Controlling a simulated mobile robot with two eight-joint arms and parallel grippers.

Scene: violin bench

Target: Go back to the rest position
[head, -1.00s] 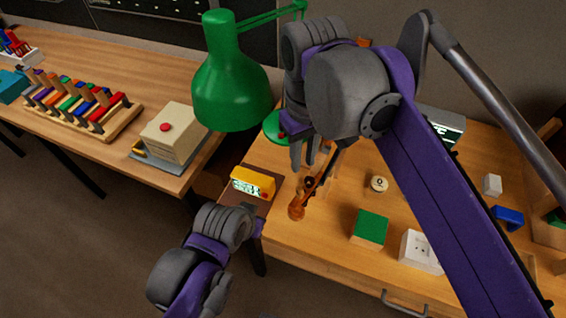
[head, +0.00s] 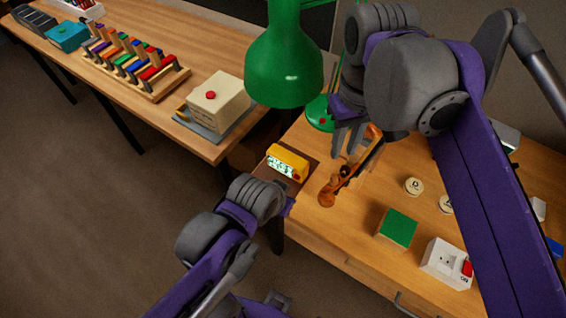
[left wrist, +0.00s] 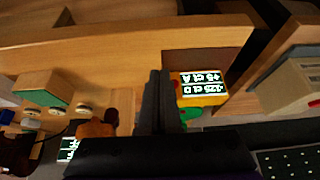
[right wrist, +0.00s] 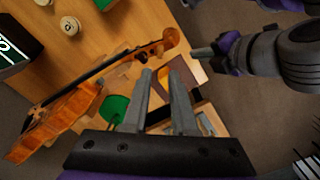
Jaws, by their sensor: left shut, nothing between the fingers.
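My right gripper (head: 348,140) hangs over the bench near the violin's neck (head: 342,180), apart from it as far as I can tell. In the right wrist view its fingers (right wrist: 160,75) are parted with nothing between them. The violin (right wrist: 62,115) lies left of them there; in the head view my right arm hides most of its body. My left gripper is mostly hidden behind its own wrist in the head view, near the bench's front left corner. In the left wrist view its fingers (left wrist: 158,85) are together and empty, beside the yellow tuner (left wrist: 203,88).
The yellow tuner (head: 287,162) sits at the bench's left end, close to my left wrist. A green lamp (head: 284,68) stands beside my right gripper. A green-topped block (head: 398,228) and a white box (head: 447,264) are toward the front. Open floor (head: 80,230) lies left.

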